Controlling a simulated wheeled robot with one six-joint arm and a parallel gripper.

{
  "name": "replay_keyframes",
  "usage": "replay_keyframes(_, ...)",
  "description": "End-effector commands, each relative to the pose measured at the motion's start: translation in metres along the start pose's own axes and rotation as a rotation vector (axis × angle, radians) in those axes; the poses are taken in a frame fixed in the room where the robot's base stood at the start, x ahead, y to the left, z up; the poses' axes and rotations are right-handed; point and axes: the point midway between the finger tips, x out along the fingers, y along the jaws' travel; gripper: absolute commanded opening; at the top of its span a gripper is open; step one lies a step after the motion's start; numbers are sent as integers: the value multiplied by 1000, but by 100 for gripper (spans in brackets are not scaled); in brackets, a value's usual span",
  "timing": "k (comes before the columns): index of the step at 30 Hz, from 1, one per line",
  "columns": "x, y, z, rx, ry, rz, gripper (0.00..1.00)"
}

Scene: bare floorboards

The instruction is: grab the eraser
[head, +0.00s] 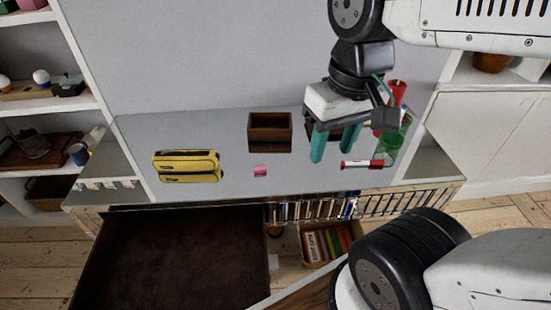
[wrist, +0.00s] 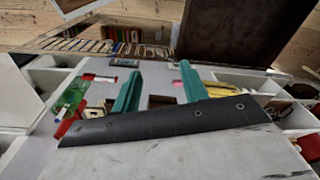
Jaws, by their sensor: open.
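A small pink block (head: 260,171), which looks like the eraser, lies on the grey reflective top near its front edge, right of a yellow case. It also shows in the wrist view (wrist: 178,84), close beside the right-hand finger. My gripper (head: 335,147) has teal fingers pointing down, spread apart with nothing held between them. It is to the right of the pink block and apart from it. The fingers also show in the wrist view (wrist: 159,75).
The yellow case (head: 187,163) lies at left and a brown box (head: 270,130) stands behind the pink block. A red-and-white marker (head: 362,165) and a green cup (head: 389,146) are at right. An open drawer (head: 170,255) juts out in front.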

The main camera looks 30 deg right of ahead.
Motion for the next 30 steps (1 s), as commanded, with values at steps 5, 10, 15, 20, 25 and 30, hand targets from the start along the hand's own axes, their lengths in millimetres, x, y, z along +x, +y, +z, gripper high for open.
replay_keyframes(5,22,-11,-27,185,-155,-137,44)
replay_keyframes(10,51,-18,-63,430,-317,-305,44)
replay_keyframes(15,85,-16,-103,693,-463,-470,44)
replay_keyframes(20,124,-4,-141,958,-589,-623,44)
replay_keyframes(25,174,21,-176,1245,-706,-777,44)
replay_keyframes(30,219,46,-197,1478,-789,-895,44)
